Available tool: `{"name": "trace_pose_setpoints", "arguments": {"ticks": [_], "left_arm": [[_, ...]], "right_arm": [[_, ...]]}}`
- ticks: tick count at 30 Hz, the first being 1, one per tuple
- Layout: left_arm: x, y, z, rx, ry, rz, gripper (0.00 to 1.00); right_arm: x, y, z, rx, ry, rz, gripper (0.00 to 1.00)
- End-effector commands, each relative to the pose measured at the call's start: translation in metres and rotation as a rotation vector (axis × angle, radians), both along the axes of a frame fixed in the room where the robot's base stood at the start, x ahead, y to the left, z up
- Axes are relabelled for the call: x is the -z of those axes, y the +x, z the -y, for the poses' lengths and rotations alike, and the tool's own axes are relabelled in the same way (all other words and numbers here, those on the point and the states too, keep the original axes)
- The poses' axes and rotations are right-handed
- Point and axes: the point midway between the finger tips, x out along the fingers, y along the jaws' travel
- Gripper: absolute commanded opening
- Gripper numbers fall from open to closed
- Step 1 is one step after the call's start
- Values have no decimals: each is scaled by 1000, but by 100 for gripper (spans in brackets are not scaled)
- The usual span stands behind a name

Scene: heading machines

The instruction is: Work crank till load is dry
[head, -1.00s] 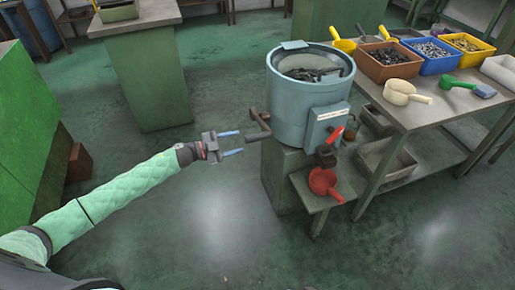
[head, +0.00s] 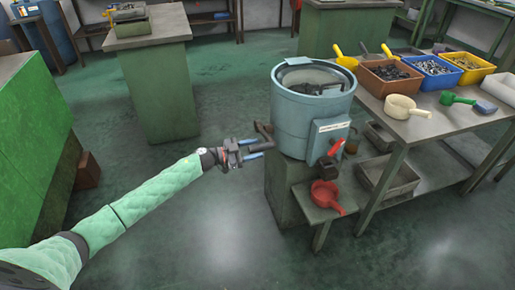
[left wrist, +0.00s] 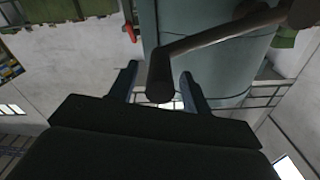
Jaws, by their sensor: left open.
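The blue-grey drum machine (head: 293,125) stands on a green pedestal, with a dark load (head: 318,88) inside its open top. Its crank (head: 265,131) sticks out on the left side, with a dark handle toward my left gripper (head: 256,149). The left gripper is open, its two blue fingers on either side of the handle. In the left wrist view, the handle's end (left wrist: 160,82) lies between the open fingers, and the crank arm (left wrist: 222,34) runs up to the right. I cannot tell whether the fingers touch it. My right gripper is out of view.
A red scoop (head: 326,194) lies on a low shelf in front of the drum, below a red-handled lever (head: 336,147). The table (head: 408,128) at right bears coloured bins and scoops. A green cabinet (head: 38,150) stands at left. The floor between is clear.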

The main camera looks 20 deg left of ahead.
Motion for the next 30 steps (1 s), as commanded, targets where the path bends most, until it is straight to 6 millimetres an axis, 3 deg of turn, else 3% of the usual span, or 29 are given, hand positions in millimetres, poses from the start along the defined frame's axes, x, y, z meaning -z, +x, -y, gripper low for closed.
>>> {"name": "trace_pose_setpoints", "arguments": {"ticks": [6, 15, 23, 30], "left_arm": [[0, 9, 13, 0, 1, 1, 49], [0, 10, 15, 0, 0, 0, 49], [0, 10, 15, 0, 0, 0, 0], [-1, 10, 14, 1, -2, -3, 0]], "right_arm": [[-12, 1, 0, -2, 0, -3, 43], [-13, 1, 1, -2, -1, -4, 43], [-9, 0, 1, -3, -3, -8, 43], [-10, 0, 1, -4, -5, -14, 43]]}}
